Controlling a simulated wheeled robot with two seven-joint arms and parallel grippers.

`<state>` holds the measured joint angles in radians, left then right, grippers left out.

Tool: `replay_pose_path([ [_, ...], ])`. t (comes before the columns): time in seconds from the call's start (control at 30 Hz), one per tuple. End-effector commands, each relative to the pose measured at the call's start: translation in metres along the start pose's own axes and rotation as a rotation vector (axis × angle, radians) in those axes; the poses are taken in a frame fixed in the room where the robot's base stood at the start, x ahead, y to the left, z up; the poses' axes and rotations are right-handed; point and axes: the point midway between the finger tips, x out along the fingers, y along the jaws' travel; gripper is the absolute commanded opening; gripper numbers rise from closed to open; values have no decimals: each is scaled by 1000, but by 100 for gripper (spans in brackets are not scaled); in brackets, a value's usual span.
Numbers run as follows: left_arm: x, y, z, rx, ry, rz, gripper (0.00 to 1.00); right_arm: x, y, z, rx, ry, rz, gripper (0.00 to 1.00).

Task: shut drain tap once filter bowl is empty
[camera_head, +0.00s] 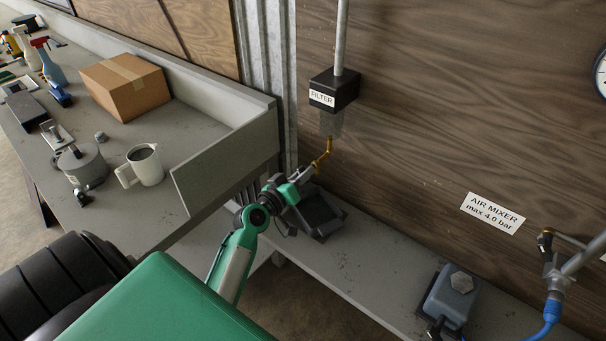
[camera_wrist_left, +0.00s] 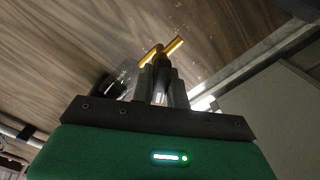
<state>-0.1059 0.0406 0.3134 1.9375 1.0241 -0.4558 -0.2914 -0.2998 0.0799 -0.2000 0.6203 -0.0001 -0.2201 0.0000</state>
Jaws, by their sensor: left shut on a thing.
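The filter (camera_head: 333,93) hangs on a grey pipe against the wood wall, with a black head and a clear grey bowl (camera_head: 331,124) below it. I see no clear liquid line in the bowl, and it is too small to tell whether it is empty. The brass drain tap (camera_head: 326,152) sits under the bowl; it also shows in the left wrist view (camera_wrist_left: 173,47). My left gripper (camera_head: 312,172) is shut on the tap's handle end, below the bowl. In the left wrist view its fingers (camera_wrist_left: 161,82) close around the tap. My right gripper is not in view.
A dark tray (camera_head: 328,230) lies on the low ledge under my left gripper. A grey-blue box (camera_head: 450,295) and an air mixer pipe with a blue hose (camera_head: 548,318) stand right. The left bench holds a mug (camera_head: 147,165), a carton (camera_head: 126,86) and a reel-like steel pot (camera_head: 83,165).

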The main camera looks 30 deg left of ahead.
Motion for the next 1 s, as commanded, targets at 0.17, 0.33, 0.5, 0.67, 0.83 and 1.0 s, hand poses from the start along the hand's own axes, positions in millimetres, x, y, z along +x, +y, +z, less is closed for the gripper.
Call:
replay_pose_path([
  [0.17,0,0,0,-84,-2,1,0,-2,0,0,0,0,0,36],
  [0.33,0,0,0,-173,0,0,0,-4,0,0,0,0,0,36],
  [0.5,0,0,0,-196,0,0,0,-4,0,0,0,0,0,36],
  [0.67,0,0,0,-195,0,0,0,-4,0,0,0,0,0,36],
  [0.83,0,0,0,-194,0,0,36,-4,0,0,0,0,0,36],
  [1.0,0,0,0,-194,0,0,36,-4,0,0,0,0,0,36],
])
